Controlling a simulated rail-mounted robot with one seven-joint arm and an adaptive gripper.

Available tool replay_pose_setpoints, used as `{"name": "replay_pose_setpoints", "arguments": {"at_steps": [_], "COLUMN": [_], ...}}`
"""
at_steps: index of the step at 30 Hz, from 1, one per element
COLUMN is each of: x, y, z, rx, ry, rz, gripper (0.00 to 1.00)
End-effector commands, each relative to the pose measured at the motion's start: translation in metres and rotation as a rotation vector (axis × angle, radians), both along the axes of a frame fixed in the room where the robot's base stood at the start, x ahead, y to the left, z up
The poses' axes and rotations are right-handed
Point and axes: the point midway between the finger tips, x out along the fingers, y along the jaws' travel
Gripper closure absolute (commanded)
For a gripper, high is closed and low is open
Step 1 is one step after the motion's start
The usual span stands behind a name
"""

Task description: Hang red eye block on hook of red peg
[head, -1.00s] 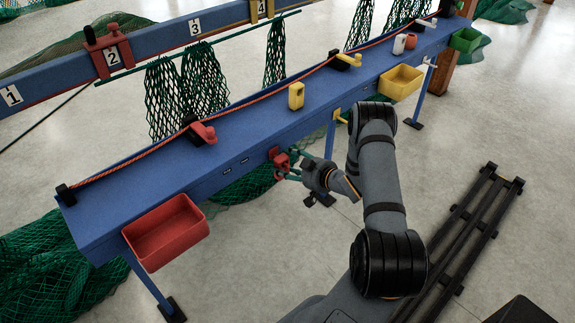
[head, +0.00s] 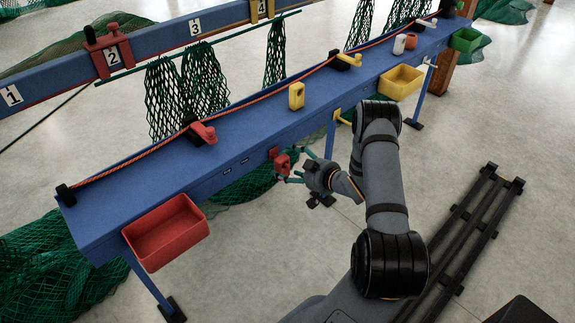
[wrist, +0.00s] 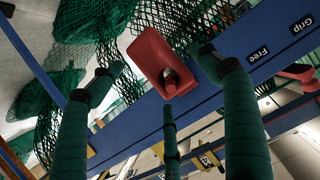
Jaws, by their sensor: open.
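The red eye block (head: 282,166) is at the bench's front face, directly in front of the red peg (head: 273,152). It appears to hang on the peg, though the block hides most of the hook. In the wrist view the red eye block (wrist: 158,60) is tilted, and a pale bit shows in its eye. My gripper (head: 296,167) is open just right of the block, with its green fingers spread. In the wrist view my gripper (wrist: 162,78) has its fingers around the block's near end, apparently without gripping it.
The blue bench (head: 215,165) bears a red cleat (head: 203,133), an orange rope (head: 240,103) and a yellow eye block (head: 297,95). A red bin (head: 165,230) hangs left and a yellow bin (head: 400,82) right. A yellow peg (head: 343,119) juts out near my arm.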

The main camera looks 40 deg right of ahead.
Motion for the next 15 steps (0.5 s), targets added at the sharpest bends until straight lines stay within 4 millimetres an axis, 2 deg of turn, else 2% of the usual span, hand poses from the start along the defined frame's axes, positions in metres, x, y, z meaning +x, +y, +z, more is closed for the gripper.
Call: {"name": "replay_pose_setpoints", "arguments": {"at_steps": [9, 15], "x": [-0.062, -0.090], "y": [-0.007, -0.008], "z": [0.026, 0.038], "rx": [0.002, 0.001], "ry": [0.000, 0.000], "rz": [-0.006, -0.004], "gripper": [0.23, 0.23]}}
